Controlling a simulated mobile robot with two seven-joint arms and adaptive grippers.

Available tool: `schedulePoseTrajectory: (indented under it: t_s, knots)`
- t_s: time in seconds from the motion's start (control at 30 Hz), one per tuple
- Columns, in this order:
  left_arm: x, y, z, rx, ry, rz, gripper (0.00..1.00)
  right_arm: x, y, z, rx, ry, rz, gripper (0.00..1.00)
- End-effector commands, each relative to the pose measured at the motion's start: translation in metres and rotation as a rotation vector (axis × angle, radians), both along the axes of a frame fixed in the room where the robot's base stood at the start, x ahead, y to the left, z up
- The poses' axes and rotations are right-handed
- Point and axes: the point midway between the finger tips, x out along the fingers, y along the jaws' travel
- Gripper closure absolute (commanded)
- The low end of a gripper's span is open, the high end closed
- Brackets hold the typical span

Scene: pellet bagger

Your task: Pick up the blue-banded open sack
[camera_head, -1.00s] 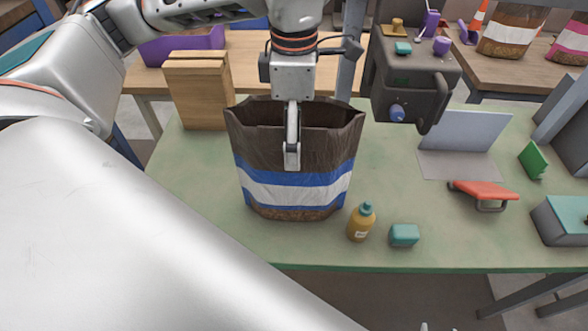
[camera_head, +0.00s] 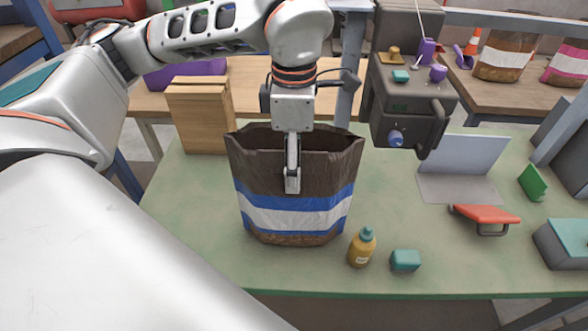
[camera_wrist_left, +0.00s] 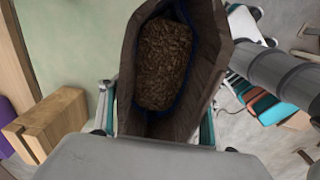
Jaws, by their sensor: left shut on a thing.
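The blue-banded open sack (camera_head: 295,215) is dark brown with blue and white stripes and stands upright on the green table (camera_head: 390,275). Its mouth is open toward the top. In the left wrist view I look down into the sack (camera_wrist_left: 200,85), with brown pellets inside. My left gripper (camera_head: 292,182) comes from above and is shut on the near wall of the sack at the rim, one finger showing outside. The other finger is hidden inside the sack. I cannot see a gap under the sack. My right gripper is out of view.
A yellow bottle (camera_head: 362,250) and a teal block (camera_head: 405,261) stand right of the sack's base. A wooden block (camera_head: 200,120) is behind it at left. A dark machine (camera_head: 408,110) hangs behind at right. A red-handled tool (camera_head: 485,216) lies farther right.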

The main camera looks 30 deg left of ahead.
Motion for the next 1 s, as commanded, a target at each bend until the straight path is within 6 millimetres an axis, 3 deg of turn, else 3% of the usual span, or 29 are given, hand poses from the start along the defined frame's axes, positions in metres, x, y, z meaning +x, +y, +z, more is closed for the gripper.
schedulePoseTrajectory:
  t_s: [0.27, 0.7, 1.0]
  knots:
    - [0.002, -0.001, 0.047, -0.002, -0.01, 0.001, 0.82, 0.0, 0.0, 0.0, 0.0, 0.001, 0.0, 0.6]
    - [0.001, -0.001, 0.15, -0.001, -0.009, 0.003, 0.82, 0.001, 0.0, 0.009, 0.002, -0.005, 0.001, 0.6]
    - [0.001, 0.0, 0.189, -0.001, -0.005, 0.001, 0.82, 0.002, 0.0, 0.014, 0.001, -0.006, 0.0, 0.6]
